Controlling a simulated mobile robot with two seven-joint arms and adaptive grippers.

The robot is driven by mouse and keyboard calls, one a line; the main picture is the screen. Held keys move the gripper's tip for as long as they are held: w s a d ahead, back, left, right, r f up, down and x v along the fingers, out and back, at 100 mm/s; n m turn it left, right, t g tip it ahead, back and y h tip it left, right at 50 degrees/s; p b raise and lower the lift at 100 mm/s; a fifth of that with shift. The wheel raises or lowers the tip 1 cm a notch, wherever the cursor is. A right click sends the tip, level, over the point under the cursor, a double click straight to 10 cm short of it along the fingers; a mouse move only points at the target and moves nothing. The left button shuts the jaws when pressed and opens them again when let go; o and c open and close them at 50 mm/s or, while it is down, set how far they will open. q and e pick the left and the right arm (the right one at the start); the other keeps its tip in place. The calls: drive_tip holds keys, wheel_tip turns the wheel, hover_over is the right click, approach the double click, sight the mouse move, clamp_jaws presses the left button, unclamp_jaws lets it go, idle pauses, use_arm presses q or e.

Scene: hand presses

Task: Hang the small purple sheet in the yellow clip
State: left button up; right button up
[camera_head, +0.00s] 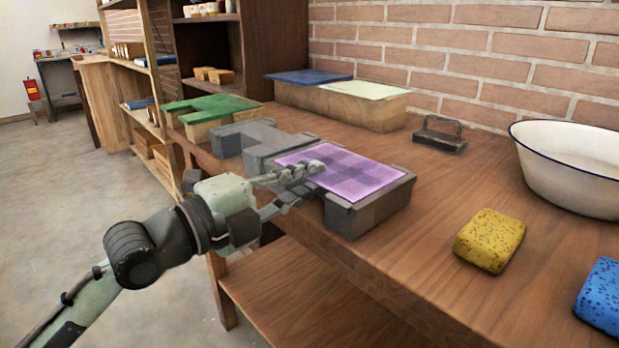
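The small purple sheet (352,178) lies flat on top of a dark grey block (378,208) at the front left edge of the wooden table. My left gripper (316,182) is at the sheet's near left edge. Its fingers are apart, one over the sheet's edge and the other lower, beside the block. Whether either finger touches the sheet I cannot tell. No yellow clip shows in this view. My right gripper is not in view.
Grey blocks (247,137) and a green sheet (217,107) stand further left. A blue sheet (307,77) and a pale sheet (365,90) lie behind. A dark handled tool (438,138), white basin (572,172), yellow sponge (489,240) and blue sponge (601,298) are at right. Mid-table is clear.

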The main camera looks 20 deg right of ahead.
use_arm(q)
drive_tip(key=shift+d, duration=0.1)
drive_tip(key=shift+c, duration=0.9)
clamp_jaws()
drive_tip(key=shift+r, duration=0.15)
wheel_tip(320, 180, up, 3)
drive_tip(key=shift+p, duration=0.9)
